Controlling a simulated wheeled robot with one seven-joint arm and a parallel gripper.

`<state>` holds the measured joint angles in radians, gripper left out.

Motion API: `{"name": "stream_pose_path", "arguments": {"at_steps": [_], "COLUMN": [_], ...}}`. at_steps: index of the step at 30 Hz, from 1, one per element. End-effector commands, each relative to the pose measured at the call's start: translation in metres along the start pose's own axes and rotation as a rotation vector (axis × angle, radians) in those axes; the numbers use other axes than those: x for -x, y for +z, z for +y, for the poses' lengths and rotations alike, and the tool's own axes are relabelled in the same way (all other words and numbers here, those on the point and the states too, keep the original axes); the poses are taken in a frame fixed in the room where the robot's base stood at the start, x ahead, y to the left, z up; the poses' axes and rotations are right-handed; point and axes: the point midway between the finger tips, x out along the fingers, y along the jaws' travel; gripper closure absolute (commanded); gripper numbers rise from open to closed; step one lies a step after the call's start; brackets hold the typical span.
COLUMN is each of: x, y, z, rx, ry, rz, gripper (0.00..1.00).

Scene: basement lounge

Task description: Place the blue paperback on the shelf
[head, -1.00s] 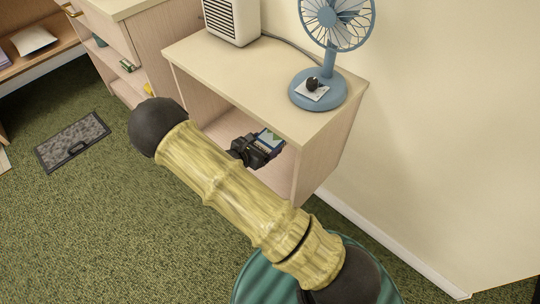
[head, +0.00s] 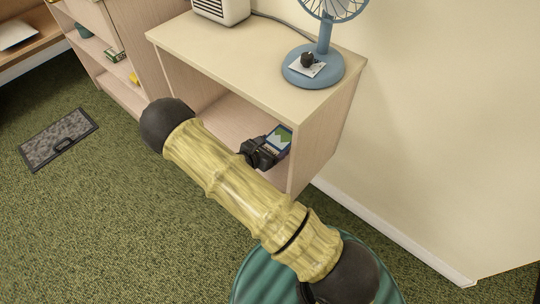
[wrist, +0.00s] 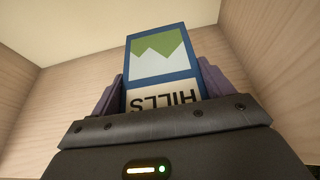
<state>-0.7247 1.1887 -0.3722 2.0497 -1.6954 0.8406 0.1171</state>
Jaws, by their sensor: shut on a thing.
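The blue paperback (head: 279,139) has a blue border, a green hill picture and the word HILLS on its cover. My gripper (head: 262,150) is shut on it and holds it inside the open compartment of the wooden shelf unit (head: 318,150). In the wrist view the book (wrist: 160,62) stands out between the two fingers, with the compartment's side walls and back around it. Whether the book touches the shelf floor cannot be told. My arm hides part of the compartment's floor and front.
On the unit's top stand a blue fan (head: 314,68), with a white card and small dark object on its base, and a white heater (head: 221,10). A grey mat (head: 58,140) lies on the green carpet. Another shelf with small items (head: 117,55) stands left.

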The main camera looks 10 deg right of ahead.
Motion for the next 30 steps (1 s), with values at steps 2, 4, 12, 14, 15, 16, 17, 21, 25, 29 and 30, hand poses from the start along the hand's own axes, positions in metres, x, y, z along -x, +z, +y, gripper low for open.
{"name": "stream_pose_path", "arguments": {"at_steps": [2,4,12,14,15,16,17,21,25,29,30], "x": [-0.001,0.000,-0.006,-0.010,-0.013,-0.015,-0.017,-0.020,-0.019,-0.019,-0.020], "y": [0.000,0.000,-0.013,-0.023,-0.030,-0.035,-0.039,-0.047,-0.046,-0.046,-0.047], "z": [0.000,0.000,0.000,0.000,-0.001,-0.001,0.000,0.000,0.000,0.000,0.000], "rx": [-0.001,-0.001,0.000,0.000,0.000,0.000,0.000,-0.001,-0.001,-0.001,-0.001], "ry": [0.000,0.000,-0.001,-0.001,-0.001,-0.001,-0.001,0.000,0.000,0.000,0.000], "rz": [-0.001,-0.001,-0.001,-0.001,-0.001,-0.001,-0.001,-0.002,-0.002,-0.002,-0.002], "gripper": [0.47,0.47,0.47,0.47,0.47,0.47,0.47,0.47,0.47,0.47,0.47]}}
